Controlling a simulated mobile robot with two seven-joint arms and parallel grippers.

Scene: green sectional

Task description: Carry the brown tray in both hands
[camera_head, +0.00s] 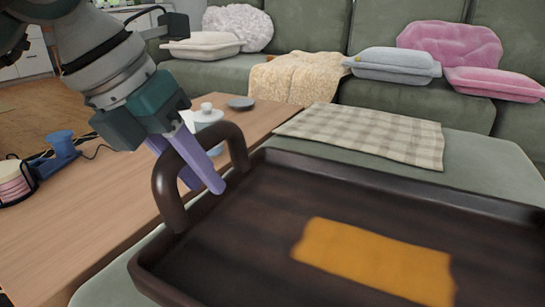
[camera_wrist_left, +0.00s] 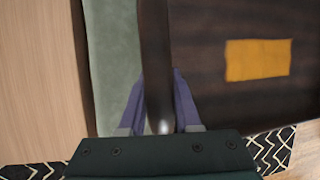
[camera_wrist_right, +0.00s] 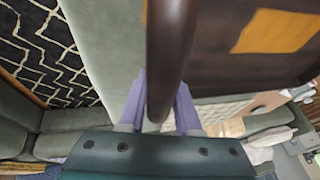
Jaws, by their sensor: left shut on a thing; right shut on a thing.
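The brown tray (camera_head: 240,238) is dark, with raised rims and arched handles, and it spans the lower right of the head view over the green seat. A flat orange cloth (camera_head: 375,260) lies in it. My left gripper (camera_head: 205,188) is shut on the tray's left handle (camera_head: 165,190); the left wrist view shows the handle (camera_wrist_left: 155,60) between the purple fingers. My right gripper (camera_wrist_right: 160,105) is shut on the other handle (camera_wrist_right: 172,45) in the right wrist view. It is outside the head view. Whether the tray touches the seat below is hard to tell.
A wooden table (camera_head: 80,225) at the left holds a blue device (camera_head: 60,148), a white lidded pot (camera_head: 208,115) and a dark dish (camera_head: 241,103). A checked cloth (camera_head: 365,135) lies on the green seat behind the tray. Cushions (camera_head: 450,45) line the sofa. A patterned rug (camera_wrist_right: 40,55) lies below.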

